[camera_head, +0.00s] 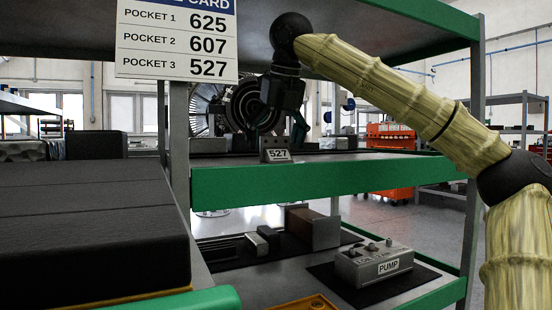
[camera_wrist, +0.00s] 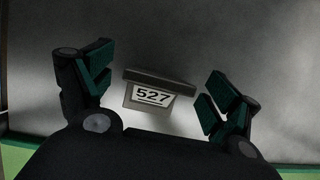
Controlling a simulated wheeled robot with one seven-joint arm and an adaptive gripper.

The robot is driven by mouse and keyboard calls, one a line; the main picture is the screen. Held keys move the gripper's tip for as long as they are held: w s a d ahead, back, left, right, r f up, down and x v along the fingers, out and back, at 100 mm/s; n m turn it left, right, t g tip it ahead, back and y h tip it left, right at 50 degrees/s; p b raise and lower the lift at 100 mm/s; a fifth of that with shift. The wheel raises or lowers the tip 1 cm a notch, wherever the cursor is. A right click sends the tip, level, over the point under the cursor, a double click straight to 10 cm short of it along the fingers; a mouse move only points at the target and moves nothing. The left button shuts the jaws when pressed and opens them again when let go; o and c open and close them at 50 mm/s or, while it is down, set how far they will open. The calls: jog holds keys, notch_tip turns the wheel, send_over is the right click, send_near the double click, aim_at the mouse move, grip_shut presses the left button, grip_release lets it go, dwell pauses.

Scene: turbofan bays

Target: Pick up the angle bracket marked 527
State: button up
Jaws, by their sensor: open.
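The angle bracket marked 527 (camera_head: 276,154) stands on the green-edged middle shelf (camera_head: 310,180), near its front edge, with its label facing out. In the wrist view the bracket (camera_wrist: 157,90) shows between the two fingers, with clear space on both sides. My gripper (camera_head: 274,126) is above and close to the bracket, pointing down. In the wrist view my gripper (camera_wrist: 158,92) is open and empty, its green-padded fingers spread wide. I cannot tell exactly how far the fingertips are above the shelf.
A card (camera_head: 177,40) listing pockets 625, 607 and 527 hangs at upper left. A grey PUMP unit (camera_head: 375,262) and a brown block (camera_head: 312,229) sit on the lower shelf. A shelf post (camera_head: 179,140) stands left of my gripper. A dark padded surface (camera_head: 90,220) fills the left.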

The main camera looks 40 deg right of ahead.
jog(key=c, duration=1.2)
jog(key=shift+r, duration=0.1)
